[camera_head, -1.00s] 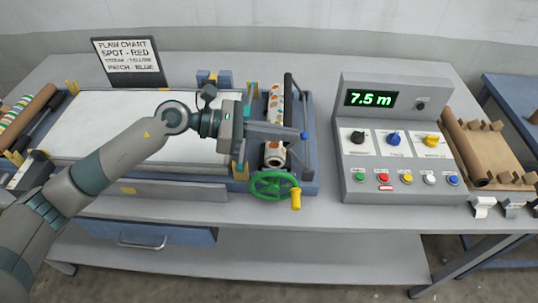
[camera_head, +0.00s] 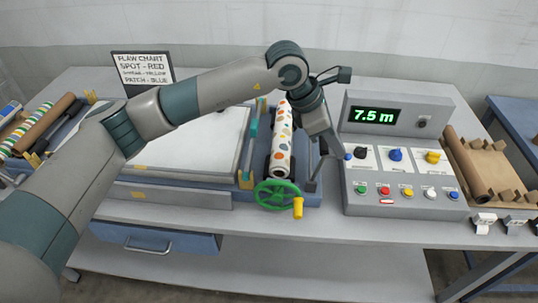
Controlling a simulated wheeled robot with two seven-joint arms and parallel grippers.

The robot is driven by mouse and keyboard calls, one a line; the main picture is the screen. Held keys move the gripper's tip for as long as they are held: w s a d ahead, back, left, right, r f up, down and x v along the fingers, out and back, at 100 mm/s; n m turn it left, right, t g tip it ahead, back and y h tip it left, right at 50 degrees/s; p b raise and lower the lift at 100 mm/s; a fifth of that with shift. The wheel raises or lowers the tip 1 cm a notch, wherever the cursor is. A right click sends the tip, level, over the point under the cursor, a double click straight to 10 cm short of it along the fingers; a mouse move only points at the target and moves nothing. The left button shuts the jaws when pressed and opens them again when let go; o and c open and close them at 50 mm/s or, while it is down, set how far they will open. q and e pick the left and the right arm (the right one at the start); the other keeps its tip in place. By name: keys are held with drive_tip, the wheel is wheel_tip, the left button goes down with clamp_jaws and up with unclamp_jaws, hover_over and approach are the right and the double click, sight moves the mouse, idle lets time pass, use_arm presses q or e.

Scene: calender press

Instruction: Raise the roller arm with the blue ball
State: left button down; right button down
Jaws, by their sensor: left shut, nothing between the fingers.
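The blue ball (camera_head: 348,156) shows just beside the tip of my left gripper (camera_head: 334,148), in front of the grey console's left edge. The gripper is shut with nothing in it. It points down over the right side of the press. I cannot tell whether it touches the ball. Most of the roller arm is hidden behind the gripper; a dark lower piece (camera_head: 312,185) shows at the press's right end. The white roller with coloured spots (camera_head: 281,140) lies left of the gripper. My right gripper is not in view.
The green handwheel (camera_head: 276,195) with a yellow handle is at the press front. The console (camera_head: 415,205) with knobs and buttons stands close on the right, its display reading 7.5 m. A flaw chart (camera_head: 143,68) stands at the back left. My left arm crosses above the white bed.

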sight(350, 156)
use_arm(q)
drive_tip(key=d+y+b, duration=0.1)
drive_tip(key=y, duration=0.1)
drive_tip(key=d+f+y+b, duration=0.1)
drive_tip(key=d+y, duration=0.1)
drive_tip(key=shift+d+f, duration=0.1)
drive_tip(key=shift+f, duration=0.1)
drive_tip(key=shift+d+f+y+b, duration=0.2)
drive_tip(key=shift+y+b, duration=0.1)
drive_tip(key=shift+b, duration=0.05)
drive_tip(key=shift+d+f+b, duration=0.2)
drive_tip(key=shift+d+b, duration=0.15)
drive_tip(key=shift+b, duration=0.2)
drive_tip(key=shift+s+d, duration=0.1)
drive_tip(key=shift+d, duration=0.05)
